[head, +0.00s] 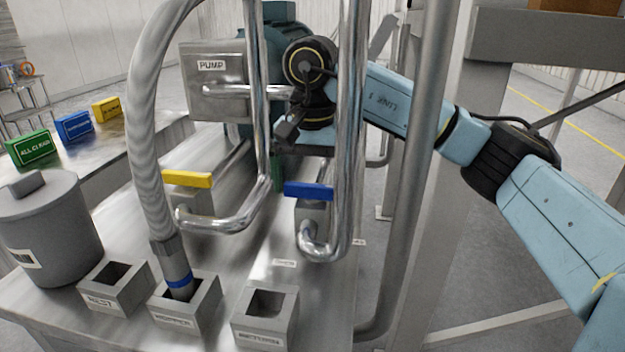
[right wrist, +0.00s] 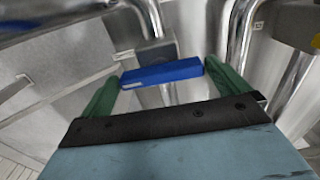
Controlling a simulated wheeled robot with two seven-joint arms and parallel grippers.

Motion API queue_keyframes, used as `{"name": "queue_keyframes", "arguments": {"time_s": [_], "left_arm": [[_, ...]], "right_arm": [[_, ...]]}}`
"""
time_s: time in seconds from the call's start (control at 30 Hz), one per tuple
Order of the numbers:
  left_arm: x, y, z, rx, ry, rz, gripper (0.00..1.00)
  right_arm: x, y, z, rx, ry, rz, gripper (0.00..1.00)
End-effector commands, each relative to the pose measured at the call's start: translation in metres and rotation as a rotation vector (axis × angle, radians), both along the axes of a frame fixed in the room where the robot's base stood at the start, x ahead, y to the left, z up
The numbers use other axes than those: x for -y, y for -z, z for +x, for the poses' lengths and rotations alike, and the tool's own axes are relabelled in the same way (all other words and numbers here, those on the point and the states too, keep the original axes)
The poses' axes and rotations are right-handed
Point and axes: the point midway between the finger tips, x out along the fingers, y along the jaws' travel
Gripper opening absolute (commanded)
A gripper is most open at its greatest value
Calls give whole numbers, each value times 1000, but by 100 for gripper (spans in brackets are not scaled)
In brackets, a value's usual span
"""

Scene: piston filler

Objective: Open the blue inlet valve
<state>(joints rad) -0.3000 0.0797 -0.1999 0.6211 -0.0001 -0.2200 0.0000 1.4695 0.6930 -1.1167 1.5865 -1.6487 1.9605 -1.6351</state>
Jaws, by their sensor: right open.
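The blue inlet valve handle (head: 309,191) is a flat blue bar on a grey valve body (head: 312,215), beside the shiny bent pipe. It lies crosswise in the head view. My right gripper (head: 278,172) is open, just behind and left of the handle, and partly hidden by the pipes. In the right wrist view, the blue handle (right wrist: 162,72) spans the gap between the green fingertips of my right gripper (right wrist: 160,74). I cannot tell whether the fingers touch it or how deep it sits between them. My left gripper is not in view.
A yellow valve handle (head: 187,179) is left of the blue one. Vertical steel pipes (head: 350,120) and a grey post (head: 412,170) stand close to my right arm. The pump box (head: 217,85), hose (head: 145,130), grey pot (head: 52,235) and labelled square holders (head: 265,325) occupy the bench.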

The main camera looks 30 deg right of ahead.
Motion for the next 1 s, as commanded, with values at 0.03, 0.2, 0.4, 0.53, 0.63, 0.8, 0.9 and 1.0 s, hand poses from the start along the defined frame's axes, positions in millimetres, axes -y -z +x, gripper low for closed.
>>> {"name": "queue_keyframes", "arguments": {"time_s": [0.03, 0.2, 0.4, 0.53, 0.63, 0.8, 0.9, 1.0], "left_arm": [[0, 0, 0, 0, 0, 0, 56], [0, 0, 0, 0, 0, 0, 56], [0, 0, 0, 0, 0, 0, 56], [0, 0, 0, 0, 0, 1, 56], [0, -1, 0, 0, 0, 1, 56], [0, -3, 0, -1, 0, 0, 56], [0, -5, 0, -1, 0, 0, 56], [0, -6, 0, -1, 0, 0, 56]], "right_arm": [[0, 0, 0, 0, 0, 0, 100], [0, 0, 0, 0, 0, 0, 80], [0, -1, 0, 0, 2, 0, 68], [0, -1, 0, 0, 19, 0, 68], [0, -1, 0, 0, 51, 0, 68], [0, -1, 0, 0, 147, 0, 68], [0, -1, 0, 0, 226, 0, 68], [0, -2, 0, 0, 318, 0, 68]]}}
